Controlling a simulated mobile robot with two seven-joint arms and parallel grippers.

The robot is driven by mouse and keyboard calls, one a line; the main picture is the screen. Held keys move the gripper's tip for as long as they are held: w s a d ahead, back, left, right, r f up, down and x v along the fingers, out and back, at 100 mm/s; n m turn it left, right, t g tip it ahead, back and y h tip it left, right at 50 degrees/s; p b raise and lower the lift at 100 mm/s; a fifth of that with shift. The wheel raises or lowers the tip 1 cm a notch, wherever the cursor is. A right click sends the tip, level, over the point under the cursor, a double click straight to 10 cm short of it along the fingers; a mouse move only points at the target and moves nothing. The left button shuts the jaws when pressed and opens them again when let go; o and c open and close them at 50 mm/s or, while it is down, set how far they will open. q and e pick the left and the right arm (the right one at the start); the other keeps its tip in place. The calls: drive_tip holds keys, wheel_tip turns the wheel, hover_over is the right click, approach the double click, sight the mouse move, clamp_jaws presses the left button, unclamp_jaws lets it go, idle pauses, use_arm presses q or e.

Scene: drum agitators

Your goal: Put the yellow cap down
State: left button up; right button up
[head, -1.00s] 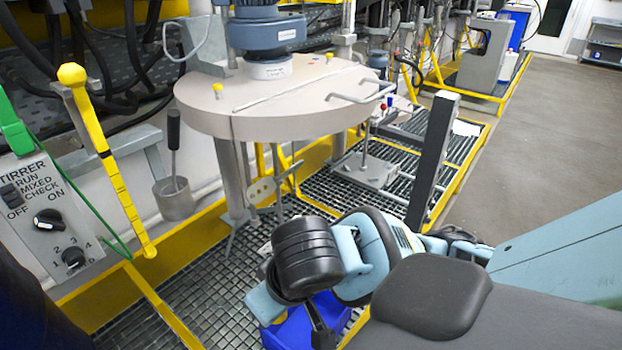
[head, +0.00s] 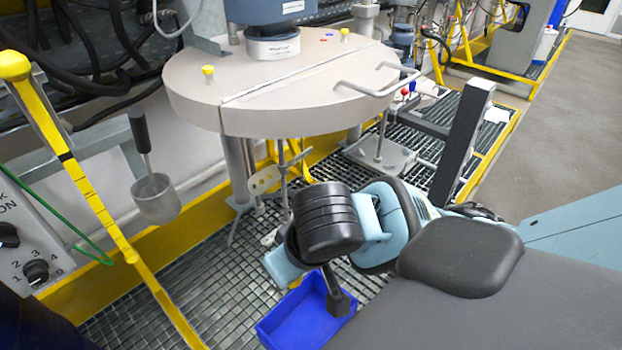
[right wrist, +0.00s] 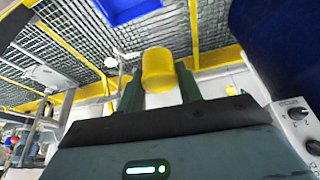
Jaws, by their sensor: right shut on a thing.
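The yellow cap (right wrist: 158,68) is a short plain cylinder between the two fingers of my right gripper (right wrist: 159,85) in the right wrist view. The gripper is shut on it. A blue open tray (right wrist: 125,10) shows at the top edge of that view, apart from the cap. In the head view, the blue tray (head: 280,322) lies low on the grating, beneath my right arm and partly covered by it. My left gripper is in neither view.
A yellow dipstick (head: 75,170), a grey ladle cup (head: 157,200) and a control panel (head: 15,262) are at left. Open grating (head: 205,280) lies left of the tray.

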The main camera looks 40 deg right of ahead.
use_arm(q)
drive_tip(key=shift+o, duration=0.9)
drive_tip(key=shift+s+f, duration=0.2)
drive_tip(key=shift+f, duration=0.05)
use_arm(e)
drive_tip(key=shift+f, duration=0.35)
use_arm(q)
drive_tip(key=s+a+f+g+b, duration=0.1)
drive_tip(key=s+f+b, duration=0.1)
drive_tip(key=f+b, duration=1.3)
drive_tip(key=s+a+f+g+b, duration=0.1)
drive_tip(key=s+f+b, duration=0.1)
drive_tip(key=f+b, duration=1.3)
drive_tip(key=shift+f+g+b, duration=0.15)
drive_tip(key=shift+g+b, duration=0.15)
drive_tip(key=shift+b, duration=0.65)
use_arm(e)
drive_tip(key=w+d+f+m+h, duration=0.1)
drive_tip(key=w+d+f, duration=0.3)
drive_tip(key=f, duration=1.4)
drive_tip(key=w+d+f+m+h, duration=0.1)
drive_tip(key=w+d+f+m, duration=0.2)
drive_tip(key=d+f, duration=0.6)
drive_tip(key=w+d+f+m, duration=0.3)
drive_tip(key=d+f, duration=0.4)
drive_tip(key=f, duration=2.1)
drive_tip(key=shift+w+d+f+m+g+h, duration=0.3)
drive_tip(key=shift+w+m+g+h, duration=0.1)
drive_tip(key=shift+w, duration=0.45)
